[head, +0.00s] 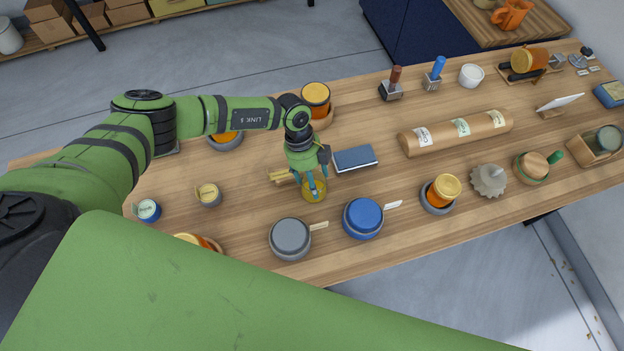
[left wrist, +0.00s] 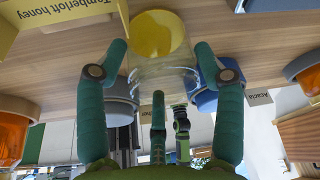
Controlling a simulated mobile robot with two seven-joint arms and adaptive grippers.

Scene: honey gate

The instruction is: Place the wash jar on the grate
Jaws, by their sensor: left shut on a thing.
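My left gripper (head: 312,180) points down over the middle of the table. It is shut on a clear glass jar with a yellow disc or filling, probably the wash jar (head: 316,195). I cannot clearly make out a grate; a small pale slatted piece (head: 281,175) lies just left of the gripper, partly hidden. My right gripper is not in view.
A grey round pot (head: 290,238) and a blue round pot (head: 362,217) stand just in front of the gripper. A dark blue book (head: 354,159) lies to the right, and an orange jar (head: 316,98) stands behind. A long brown roll (head: 456,133) lies further right.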

